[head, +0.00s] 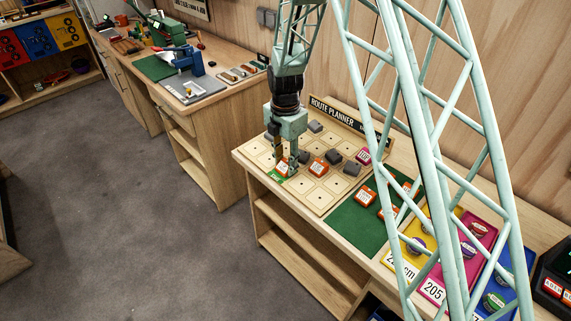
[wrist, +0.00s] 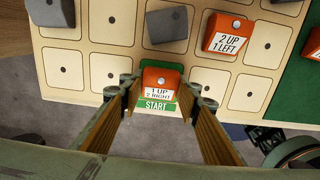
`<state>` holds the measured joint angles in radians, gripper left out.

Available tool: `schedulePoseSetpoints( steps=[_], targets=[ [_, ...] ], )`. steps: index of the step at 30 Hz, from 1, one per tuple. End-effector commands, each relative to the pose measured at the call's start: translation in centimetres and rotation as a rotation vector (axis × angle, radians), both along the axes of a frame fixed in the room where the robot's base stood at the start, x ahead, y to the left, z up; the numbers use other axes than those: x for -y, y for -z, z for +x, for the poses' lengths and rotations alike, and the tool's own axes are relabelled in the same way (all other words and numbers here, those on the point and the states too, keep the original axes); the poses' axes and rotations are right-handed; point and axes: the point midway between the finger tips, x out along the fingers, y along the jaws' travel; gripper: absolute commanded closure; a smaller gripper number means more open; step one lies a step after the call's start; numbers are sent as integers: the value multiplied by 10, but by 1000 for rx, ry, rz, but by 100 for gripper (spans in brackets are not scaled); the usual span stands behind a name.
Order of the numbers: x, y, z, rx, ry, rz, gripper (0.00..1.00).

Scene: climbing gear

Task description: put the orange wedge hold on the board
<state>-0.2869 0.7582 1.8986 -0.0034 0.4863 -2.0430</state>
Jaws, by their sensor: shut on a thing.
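An orange wedge hold marked "1 UP 2 RIGHT" (wrist: 160,80) stands on the START square at the board's near edge. My gripper (head: 287,169) is low over that square, and its fingers are shut on this hold, one on each side. The hold is mostly hidden by the fingers in the head view. The board (head: 318,197), a pale wooden grid headed ROUTE PLANNER, lies on the bench. A second orange hold marked "2 UP 1 LEFT" (wrist: 228,34) sits on another square; it also shows in the head view (head: 318,168).
Coloured trays (head: 432,290) stand beyond, partly behind my pale green lattice structure. Some squares are empty.

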Motion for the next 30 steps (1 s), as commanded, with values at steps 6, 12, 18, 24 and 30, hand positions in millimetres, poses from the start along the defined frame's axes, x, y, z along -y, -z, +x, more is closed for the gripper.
schedulePoseSetpoints(
  steps=[6, 12, 18, 24, 30],
  targets=[
    [0, 0, 0, 1, 0, 1, 80],
    [0, 2, 0, 1, 0, 1, 80],
    [0, 3, 0, 1, 0, 1, 57],
    [0, 3, 0, 1, 0, 1, 56],
    [0, 2, 0, 1, 0, 1, 56]
  ],
)
